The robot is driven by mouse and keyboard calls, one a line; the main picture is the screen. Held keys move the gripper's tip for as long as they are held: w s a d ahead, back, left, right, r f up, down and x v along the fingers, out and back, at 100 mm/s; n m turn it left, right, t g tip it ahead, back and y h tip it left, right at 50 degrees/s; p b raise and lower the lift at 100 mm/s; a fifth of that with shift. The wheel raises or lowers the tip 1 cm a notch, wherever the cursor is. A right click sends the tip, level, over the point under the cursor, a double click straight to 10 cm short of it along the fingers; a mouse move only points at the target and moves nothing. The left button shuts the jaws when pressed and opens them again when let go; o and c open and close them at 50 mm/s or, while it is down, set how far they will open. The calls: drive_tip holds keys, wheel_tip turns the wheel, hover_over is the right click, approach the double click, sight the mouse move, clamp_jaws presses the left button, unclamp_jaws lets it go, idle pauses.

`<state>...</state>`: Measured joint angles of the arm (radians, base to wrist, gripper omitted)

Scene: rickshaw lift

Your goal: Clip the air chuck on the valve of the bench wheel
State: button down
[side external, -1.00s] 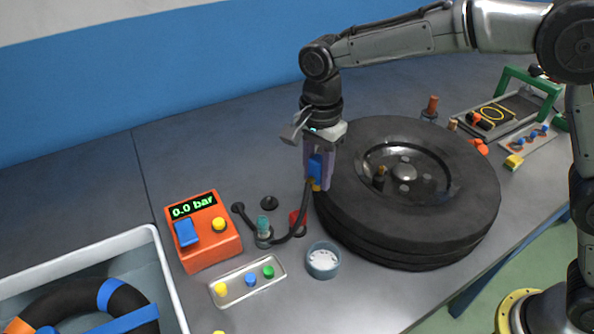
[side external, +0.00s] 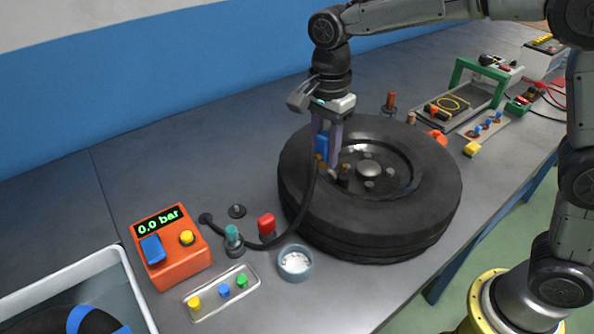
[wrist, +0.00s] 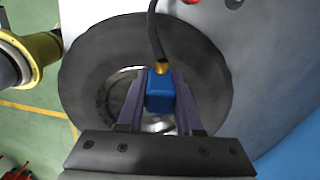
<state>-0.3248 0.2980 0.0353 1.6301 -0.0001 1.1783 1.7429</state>
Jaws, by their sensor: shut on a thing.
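The bench wheel (side external: 420,205), a black tyre on a dark rim, lies flat on the bench. A short dark valve (side external: 344,176) stands up inside its rim, left of the hub. My gripper (side external: 326,166) is shut on the blue air chuck (side external: 321,145), with the black hose hanging from it. The chuck is over the wheel's left inner rim, close to the valve and a little left of it in the side view; I cannot tell whether they touch. In the wrist view the blue chuck (wrist: 160,92) sits between the fingers above the wheel (wrist: 85,70), and the valve is hidden.
The orange gauge box (side external: 172,250) reads 0.0 bar. The hose (side external: 285,238) runs across the bench past a teal-topped fitting (side external: 233,240), a red-capped item (side external: 267,226) and a round cup (side external: 295,263). A tray of caps (side external: 222,292) and a grey bin (side external: 100,265) stand front left.

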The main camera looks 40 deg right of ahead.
wheel_tip(320, 180, up, 3)
drive_tip(key=m, duration=0.2)
hover_over(345, 167)
drive_tip(key=shift+f, duration=2.35)
drive_tip(key=shift+f, duration=1.55)
idle(1.3)
drive_tip(key=shift+r, duration=0.25)
drive_tip(key=shift+r, duration=0.7)
drive_tip(key=shift+r, duration=0.4)
drive_tip(key=shift+f, duration=0.2)
idle(0.6)
